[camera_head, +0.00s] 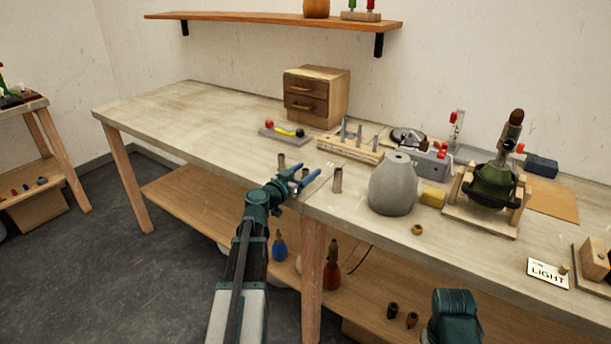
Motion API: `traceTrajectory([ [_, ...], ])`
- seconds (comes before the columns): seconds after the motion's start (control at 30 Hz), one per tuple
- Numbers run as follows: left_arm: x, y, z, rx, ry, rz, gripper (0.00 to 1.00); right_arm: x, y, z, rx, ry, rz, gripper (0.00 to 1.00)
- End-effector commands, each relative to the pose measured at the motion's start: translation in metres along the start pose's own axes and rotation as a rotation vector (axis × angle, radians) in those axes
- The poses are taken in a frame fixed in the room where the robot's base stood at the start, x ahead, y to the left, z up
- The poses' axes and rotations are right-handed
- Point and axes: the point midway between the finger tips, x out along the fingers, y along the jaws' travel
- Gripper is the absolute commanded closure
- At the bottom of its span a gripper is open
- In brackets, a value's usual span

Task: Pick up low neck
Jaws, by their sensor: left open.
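Several short metal tubes stand on the workbench near its front edge: a taller grey-brown one (338,180), a small one (281,161) to the left, and another (305,172) partly behind my gripper. I cannot tell for sure which is the low neck. My left gripper (303,178) is open, with its blue fingers over the bench's front edge beside the tubes. Nothing shows between the fingers. A teal part of my right arm shows at the bottom right; its gripper is out of view.
A grey rounded lamp body (392,186) stands right of the tubes. Behind are a wooden rack with metal pins (350,149), a drawer box (316,94) and a small tray (284,134). A green lamp in a wooden cradle (490,188) stands right. The bench's left part is clear.

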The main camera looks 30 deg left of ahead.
Motion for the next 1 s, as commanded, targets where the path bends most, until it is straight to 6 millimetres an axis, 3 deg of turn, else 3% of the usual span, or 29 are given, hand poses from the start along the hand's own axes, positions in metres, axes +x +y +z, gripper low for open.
traceTrajectory([
  [0.03, -0.0003, 0.0, 0.0, 0.0, 0.0, 0.0, 0.36, 0.0, 0.0, 0.0, 0.0, 0.0, 0.0, 0.5],
  [0.4, -0.0005, -0.0002, -0.0001, 0.0, 0.0, 0.0, 1.0, 0.0, 0.0, 0.0, 0.0, 0.0, 0.0, 0.5],
  [1.0, 0.0005, 0.0015, -0.0064, 0.0, 0.0, 0.001, 1.0, -0.0063, 0.0006, 0.0004, 0.0, 0.0, 0.0, 0.5],
])
